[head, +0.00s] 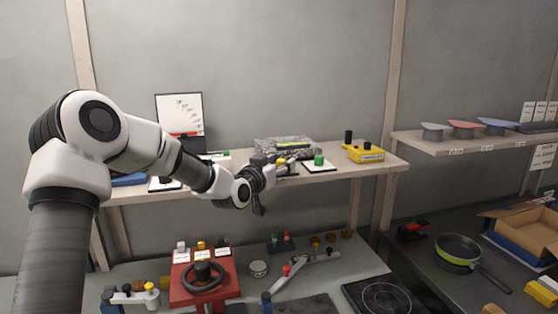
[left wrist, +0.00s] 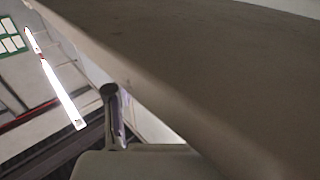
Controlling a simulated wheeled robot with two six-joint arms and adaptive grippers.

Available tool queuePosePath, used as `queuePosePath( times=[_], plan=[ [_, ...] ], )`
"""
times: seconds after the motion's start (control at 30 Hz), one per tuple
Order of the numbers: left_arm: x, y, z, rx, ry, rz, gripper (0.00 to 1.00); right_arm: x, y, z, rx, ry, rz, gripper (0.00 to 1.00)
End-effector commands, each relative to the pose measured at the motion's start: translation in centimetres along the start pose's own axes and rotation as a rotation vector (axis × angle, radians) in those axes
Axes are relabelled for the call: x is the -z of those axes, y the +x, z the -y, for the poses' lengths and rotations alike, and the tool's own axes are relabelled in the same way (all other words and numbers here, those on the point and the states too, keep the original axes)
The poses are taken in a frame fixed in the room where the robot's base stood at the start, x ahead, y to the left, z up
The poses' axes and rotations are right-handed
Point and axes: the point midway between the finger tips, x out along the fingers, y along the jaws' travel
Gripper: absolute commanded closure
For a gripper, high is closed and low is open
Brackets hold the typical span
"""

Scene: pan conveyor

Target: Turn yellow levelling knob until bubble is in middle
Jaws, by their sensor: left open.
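A speckled grey slab (head: 265,151) lies on the wall shelf, with a green-yellow vial (head: 293,146) on top. The bubble is too small to make out. A small yellow knob (head: 281,161) shows at the slab's front edge, just beyond my gripper. My left gripper (head: 277,172) is open at the shelf's front edge, close to the knob; I cannot tell whether it touches it. In the left wrist view a finger (left wrist: 112,115) shows beside a large plain brownish surface, and the knob does not show there. My right gripper is in neither view.
On the shelf (head: 355,169), a green-topped item (head: 319,160) stands just right of the gripper, and a yellow box (head: 365,153) farther right. Below are a red fixture with a black ring (head: 203,277) and a hot plate (head: 381,297). A pan (head: 457,250) lies at right.

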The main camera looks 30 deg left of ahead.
Motion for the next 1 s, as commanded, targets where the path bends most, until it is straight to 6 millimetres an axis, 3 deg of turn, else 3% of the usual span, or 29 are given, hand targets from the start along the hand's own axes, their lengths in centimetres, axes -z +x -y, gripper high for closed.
queuePosePath(
  times=[0.13,0.17,0.3,0.57,1.0],
  plan=[
    [0.0,0.0,0.0,0.000,0.000,-0.001,0.47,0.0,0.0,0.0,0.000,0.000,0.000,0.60],
    [0.0,0.0,0.0,0.000,0.000,-0.001,0.54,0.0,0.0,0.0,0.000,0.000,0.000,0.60],
    [0.0,0.0,0.0,0.000,0.000,-0.001,1.00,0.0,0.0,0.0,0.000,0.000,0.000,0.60],
    [-0.1,0.0,-0.1,0.018,0.001,-0.002,1.00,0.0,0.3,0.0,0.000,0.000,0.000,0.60],
    [0.0,0.0,-0.4,0.276,0.002,-0.001,1.00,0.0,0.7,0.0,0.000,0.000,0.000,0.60]
  ],
)
